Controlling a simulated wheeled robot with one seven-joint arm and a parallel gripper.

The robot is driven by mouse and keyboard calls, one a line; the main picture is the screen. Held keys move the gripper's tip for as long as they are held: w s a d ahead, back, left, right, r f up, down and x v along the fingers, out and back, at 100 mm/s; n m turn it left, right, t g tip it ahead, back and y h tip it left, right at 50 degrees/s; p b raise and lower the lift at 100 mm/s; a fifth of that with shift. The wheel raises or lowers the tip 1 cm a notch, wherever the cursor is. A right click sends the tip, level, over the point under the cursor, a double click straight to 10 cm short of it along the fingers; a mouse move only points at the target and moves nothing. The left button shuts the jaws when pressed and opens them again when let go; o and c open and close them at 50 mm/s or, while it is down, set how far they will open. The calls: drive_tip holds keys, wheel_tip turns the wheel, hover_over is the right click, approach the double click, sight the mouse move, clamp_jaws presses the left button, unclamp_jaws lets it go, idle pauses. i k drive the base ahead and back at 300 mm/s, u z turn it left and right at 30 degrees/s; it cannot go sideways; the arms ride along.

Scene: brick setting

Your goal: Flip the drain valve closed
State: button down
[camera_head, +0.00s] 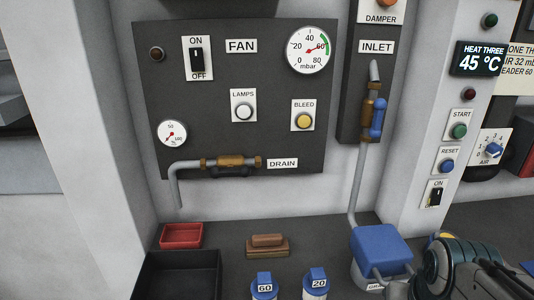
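The drain valve (231,161) is a brass body set in a grey horizontal pipe, low on the dark wall panel. The pipe bends down at its left end. A white DRAIN label (282,163) is just right of the valve. The valve's dark handle (231,173) appears to lie along the pipe, just under the brass body, and is hard to make out against the dark panel. Part of my arm shows at the lower right, well away from the valve. I cannot make out my gripper's fingers in this view.
The inlet valve (375,112) has a blue handle along its upright pipe. A blue-topped container (380,246) stands below it. On the counter are a red tray (182,235), a dark bin (180,278), a brown block (267,245) and two blue-capped items (264,287), (315,281).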

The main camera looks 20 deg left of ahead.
sight(245, 171)
drive_tip(key=z, duration=0.05)
drive_tip(key=k, duration=0.35)
drive_tip(key=u, duration=1.1)
drive_tip(key=i, duration=0.5)
